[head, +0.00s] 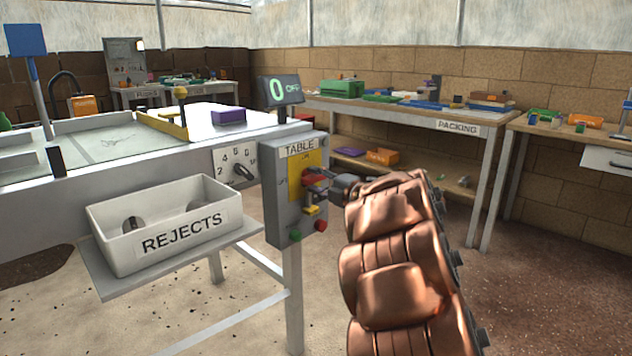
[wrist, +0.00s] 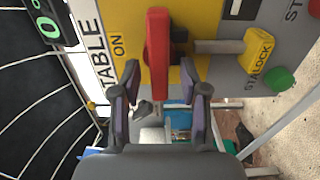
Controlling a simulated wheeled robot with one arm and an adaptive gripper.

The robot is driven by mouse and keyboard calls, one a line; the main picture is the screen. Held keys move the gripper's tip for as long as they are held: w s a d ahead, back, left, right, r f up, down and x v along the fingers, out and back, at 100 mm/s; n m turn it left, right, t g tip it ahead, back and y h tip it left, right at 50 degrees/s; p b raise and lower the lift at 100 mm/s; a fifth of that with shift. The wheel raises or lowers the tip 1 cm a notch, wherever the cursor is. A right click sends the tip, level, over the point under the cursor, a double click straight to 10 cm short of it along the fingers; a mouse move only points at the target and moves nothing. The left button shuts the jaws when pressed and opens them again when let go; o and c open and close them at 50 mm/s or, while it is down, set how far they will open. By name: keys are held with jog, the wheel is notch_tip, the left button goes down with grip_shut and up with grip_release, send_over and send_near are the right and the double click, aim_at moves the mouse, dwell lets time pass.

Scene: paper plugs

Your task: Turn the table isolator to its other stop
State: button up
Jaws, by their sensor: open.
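The table isolator is a grey box (head: 283,215) marked TABLE with a yellow plate. Its red handle (head: 314,177) lies roughly level, pointing toward my gripper. In the wrist view the handle (wrist: 157,45) stands upright in the picture, crosswise to the ON mark on the plate (wrist: 128,22). The display (head: 280,90) above reads 0 OFF. My gripper (head: 337,185) is open at the handle's outer end. In the wrist view my gripper (wrist: 161,90) has one finger each side of that end; contact cannot be told.
A yellow lock piece (wrist: 257,50) sits beside the handle, with a green button (wrist: 280,79) beyond. A dial (head: 236,167) and a REJECTS bin (head: 165,222) are left of the box. The packing bench (head: 400,111) stands behind; open floor lies right.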

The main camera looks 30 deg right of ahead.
jog(key=v, duration=1.1)
jog(key=shift+s, duration=0.4)
jog(key=shift+d, duration=0.15)
